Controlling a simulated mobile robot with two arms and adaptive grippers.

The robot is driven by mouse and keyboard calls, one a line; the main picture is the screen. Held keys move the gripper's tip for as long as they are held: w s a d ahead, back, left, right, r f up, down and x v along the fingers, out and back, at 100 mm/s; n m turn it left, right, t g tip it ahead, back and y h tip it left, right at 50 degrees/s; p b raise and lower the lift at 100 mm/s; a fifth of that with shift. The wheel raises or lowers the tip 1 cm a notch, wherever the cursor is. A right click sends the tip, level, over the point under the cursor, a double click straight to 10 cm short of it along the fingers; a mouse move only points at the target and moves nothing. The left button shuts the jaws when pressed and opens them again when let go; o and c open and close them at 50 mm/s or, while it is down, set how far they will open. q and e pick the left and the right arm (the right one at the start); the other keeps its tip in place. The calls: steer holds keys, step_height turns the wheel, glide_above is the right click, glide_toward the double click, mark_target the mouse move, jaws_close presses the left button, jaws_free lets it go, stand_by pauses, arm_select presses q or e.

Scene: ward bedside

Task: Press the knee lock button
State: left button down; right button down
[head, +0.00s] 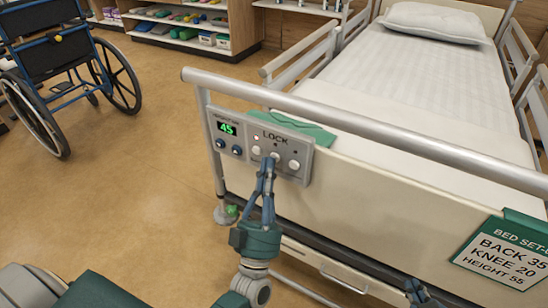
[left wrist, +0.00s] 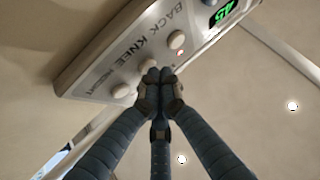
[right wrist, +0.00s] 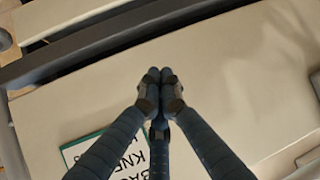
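The grey control panel (head: 225,145) is on the bed's foot end, with a green "45" display (head: 227,129) and a row of three round buttons under "LOCK". In the left wrist view the buttons are labelled BACK (left wrist: 176,40), KNEE (left wrist: 148,64) and HEIGHT (left wrist: 122,90). The knee button is the middle one (head: 275,156) in the head view. My left gripper (head: 269,162) is shut and empty, its fingertips at the knee button; I cannot tell whether they touch it. My right gripper (right wrist: 160,76) is shut and empty before the footboard.
A green card (head: 505,250) on the footboard reads BACK 35, KNEE 20, HEIGHT 55. The bed rail (head: 340,120) runs above the panel. Two more small knobs (head: 229,147) sit below the display. A wheelchair (head: 70,75) stands at the left; the floor between is clear.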

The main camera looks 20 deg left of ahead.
arm_select(q)
steer(key=shift+w, duration=0.2)
arm_select(e)
steer(key=shift+w+r, duration=0.1)
steer(key=shift+r, duration=0.05)
arm_select(q)
steer(key=shift+s, duration=0.1)
steer(key=shift+s+a+p, duration=0.1)
steer(key=shift+s+p, duration=0.25)
steer(key=shift+s, duration=0.4)
arm_select(e)
steer(key=shift+s+d+f+g+h, duration=0.15)
steer(key=shift+s+d+f+g, duration=0.25)
steer(key=shift+s+f, duration=0.45)
steer(key=shift+s+d+f+g+h, duration=0.15)
steer(key=shift+s+f+g, duration=0.45)
steer(key=shift+s+f, duration=0.2)
arm_select(q)
steer(key=shift+s, duration=0.1)
